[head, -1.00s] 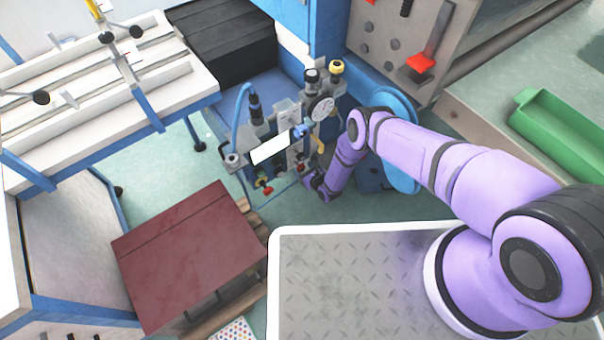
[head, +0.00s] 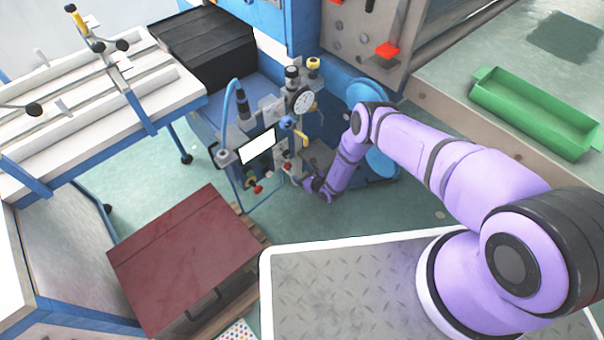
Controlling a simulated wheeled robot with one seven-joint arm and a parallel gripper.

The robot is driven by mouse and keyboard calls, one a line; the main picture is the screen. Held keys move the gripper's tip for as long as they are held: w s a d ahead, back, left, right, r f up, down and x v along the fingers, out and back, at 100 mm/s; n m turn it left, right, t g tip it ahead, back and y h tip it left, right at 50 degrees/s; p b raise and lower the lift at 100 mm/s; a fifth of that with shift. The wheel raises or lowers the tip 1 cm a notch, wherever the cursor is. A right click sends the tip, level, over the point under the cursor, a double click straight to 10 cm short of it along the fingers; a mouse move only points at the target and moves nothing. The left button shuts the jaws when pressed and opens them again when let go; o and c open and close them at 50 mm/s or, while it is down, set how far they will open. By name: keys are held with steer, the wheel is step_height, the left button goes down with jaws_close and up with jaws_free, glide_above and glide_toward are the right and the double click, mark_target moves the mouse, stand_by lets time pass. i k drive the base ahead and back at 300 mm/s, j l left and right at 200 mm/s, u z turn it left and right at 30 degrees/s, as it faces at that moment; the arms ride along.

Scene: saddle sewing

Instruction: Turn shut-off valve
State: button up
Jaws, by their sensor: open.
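The valve unit (head: 262,150) stands on the floor at the centre, with a round gauge (head: 303,101), a white panel and a blue hose. A yellow lever (head: 302,138) sticks out on its right side below the gauge. Red knobs show lower down, one at the front (head: 257,189). I cannot tell for sure which of these is the shut-off valve. My gripper (head: 312,186) is low beside the unit's lower right side, below the yellow lever. It is open, with nothing visible in it. Its fingers are small and partly merge with the unit, so I cannot tell whether they touch it.
A blue round object (head: 380,155) stands behind my forearm. A dark red box (head: 185,245) is at the lower left, a white-topped bench (head: 95,110) at the upper left. A green tray (head: 535,112) lies on the right counter. Some green floor is clear left of the unit.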

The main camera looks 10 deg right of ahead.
mark_target(286, 123)
steer(key=k, duration=1)
